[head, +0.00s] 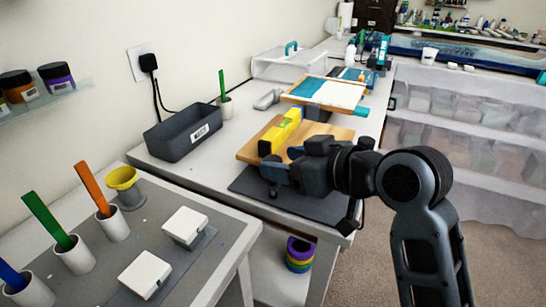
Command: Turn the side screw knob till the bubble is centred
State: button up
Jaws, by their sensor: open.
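A yellow spirit level (286,126) with dark ends lies across a wooden board (340,132) on the bench. Its bubble is too small to make out. My gripper (272,168) is at the board's near edge, close to the level's near end, with its fingers open. The fingers and wrist cover part of the board's front edge. A small dark knob-like shape (273,192) shows just below the fingers; I cannot tell whether it is the side screw knob or whether the fingers touch it.
The board stands on a dark mat (300,204). A dark grey bin (184,134) stands to the left. A teal and white panel (325,92) lies behind. Floor is free at right.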

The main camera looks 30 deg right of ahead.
aim_at(274, 159)
jog(key=shift+x, duration=1.85)
jog(key=shift+c, duration=0.4)
jog(key=c, duration=0.9)
jog(key=shift+d, duration=0.1)
jog(key=shift+w+n+g+y, duration=0.1)
jog(key=shift+n+g+y, duration=0.3)
jog(key=shift+n+y, duration=0.65)
jog(key=shift+n+g+y, duration=1.3)
jog(key=shift+n+y, duration=0.45)
jog(key=shift+n, duration=0.1)
jog(key=shift+r, duration=0.1)
